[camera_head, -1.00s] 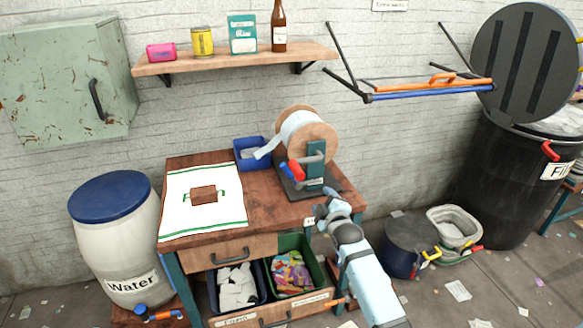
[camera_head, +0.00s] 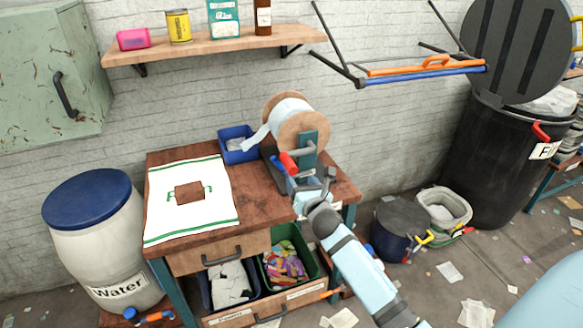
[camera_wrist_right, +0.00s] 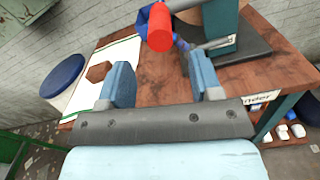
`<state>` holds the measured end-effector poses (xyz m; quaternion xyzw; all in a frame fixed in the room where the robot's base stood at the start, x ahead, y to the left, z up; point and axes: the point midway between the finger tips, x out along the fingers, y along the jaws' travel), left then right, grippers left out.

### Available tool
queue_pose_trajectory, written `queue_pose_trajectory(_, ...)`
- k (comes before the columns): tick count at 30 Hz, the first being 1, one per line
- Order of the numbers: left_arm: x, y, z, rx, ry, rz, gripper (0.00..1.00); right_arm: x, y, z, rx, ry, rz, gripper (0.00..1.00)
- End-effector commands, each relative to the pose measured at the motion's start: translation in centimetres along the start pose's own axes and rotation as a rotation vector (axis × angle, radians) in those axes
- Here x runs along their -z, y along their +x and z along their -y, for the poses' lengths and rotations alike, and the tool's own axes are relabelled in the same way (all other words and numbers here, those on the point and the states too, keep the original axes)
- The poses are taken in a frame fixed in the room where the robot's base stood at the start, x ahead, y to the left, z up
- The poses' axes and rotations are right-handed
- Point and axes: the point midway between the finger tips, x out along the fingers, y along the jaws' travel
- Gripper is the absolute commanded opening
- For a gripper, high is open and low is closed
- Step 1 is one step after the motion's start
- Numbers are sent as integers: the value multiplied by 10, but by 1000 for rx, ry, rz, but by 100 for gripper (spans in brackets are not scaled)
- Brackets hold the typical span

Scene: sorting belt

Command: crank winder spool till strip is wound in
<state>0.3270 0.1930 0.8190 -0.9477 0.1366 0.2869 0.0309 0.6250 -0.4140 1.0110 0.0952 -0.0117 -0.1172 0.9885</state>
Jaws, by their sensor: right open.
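The winder spool (camera_head: 302,133) has wooden round sides and stands on a dark base at the right of the wooden bench. A pale strip (camera_head: 256,137) runs from it down to the left, into a blue bin (camera_head: 238,156). The red crank grip (camera_head: 288,163) is at the front of the winder stand. It also shows in the right wrist view (camera_wrist_right: 160,28), just beyond the fingertips. My right gripper (camera_head: 314,182) is open and empty, close to the grip and apart from it. The fingers also show in the right wrist view (camera_wrist_right: 160,78). My left gripper is not in view.
A white cloth (camera_head: 215,205) with a brown block (camera_head: 189,193) lies on the bench's left. Below it is an open drawer with bins of cloth. A water barrel (camera_head: 98,240) stands left. A drying rack (camera_head: 425,70) juts from the wall at upper right.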

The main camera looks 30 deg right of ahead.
Motion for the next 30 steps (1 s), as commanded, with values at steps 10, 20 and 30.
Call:
queue_pose_trajectory(10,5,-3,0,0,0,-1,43,0,64,0,1,4,-1,59)
queue_pose_trajectory(20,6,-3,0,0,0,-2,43,0,77,0,0,3,-1,59)
queue_pose_trajectory(30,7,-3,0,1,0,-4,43,0,76,0,0,3,-1,13)
